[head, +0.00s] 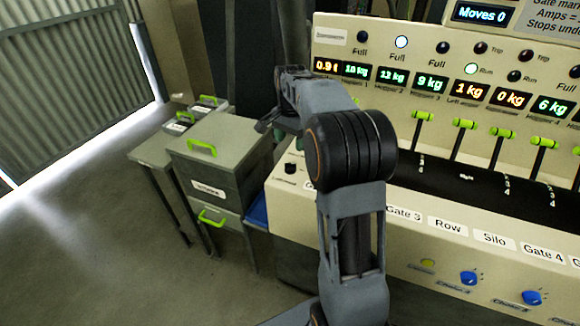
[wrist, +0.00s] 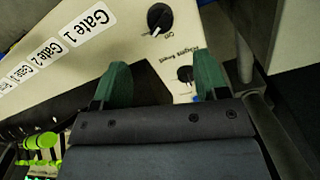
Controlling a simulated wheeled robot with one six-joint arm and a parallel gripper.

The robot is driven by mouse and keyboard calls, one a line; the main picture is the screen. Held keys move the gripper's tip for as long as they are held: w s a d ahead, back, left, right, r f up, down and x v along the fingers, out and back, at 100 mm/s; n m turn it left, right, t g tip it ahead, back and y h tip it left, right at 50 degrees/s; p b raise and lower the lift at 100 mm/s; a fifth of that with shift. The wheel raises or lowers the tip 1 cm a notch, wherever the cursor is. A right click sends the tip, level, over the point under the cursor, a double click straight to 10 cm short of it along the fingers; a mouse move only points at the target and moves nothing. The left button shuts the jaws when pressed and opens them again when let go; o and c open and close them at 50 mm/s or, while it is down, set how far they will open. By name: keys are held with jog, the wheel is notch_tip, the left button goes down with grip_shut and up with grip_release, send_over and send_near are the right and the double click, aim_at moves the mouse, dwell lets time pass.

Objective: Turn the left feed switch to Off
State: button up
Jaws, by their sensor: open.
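A black rotary knob (wrist: 159,17) with a white pointer shows at the top of the wrist view, on the cream panel with a label reading "On" by it. A second black knob (wrist: 185,74) sits lower, between the fingers and near the right one. A label between them is too blurred to read for sure, and I cannot tell which knob is the left feed switch. A black knob also shows at the panel's left end in the head view (head: 291,169). My gripper (wrist: 161,78) is open, its two green fingers apart with nothing held. In the head view my arm mostly hides it.
The cream console (head: 420,232) carries green-handled levers (head: 464,124), lit displays (head: 466,88) and blue knobs (head: 468,279). Grey boxes with green handles (head: 202,149) stand left of it. Open floor (head: 90,240) lies farther left. A dark post (wrist: 245,60) stands right of the fingers.

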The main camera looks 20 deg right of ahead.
aim_at(291, 164)
notch_tip(291, 164, down, 10)
jog(key=shift+r, duration=0.1)
dwell(0.4)
jog(key=shift+c, duration=0.4)
jog(key=c, duration=0.8)
jog(key=shift+c, duration=0.2)
jog(key=shift+n, duration=0.3)
jog(key=n+p, duration=0.1)
jog(key=n, duration=1)
jog(key=shift+p, duration=0.35)
jog(key=shift+n, duration=0.4)
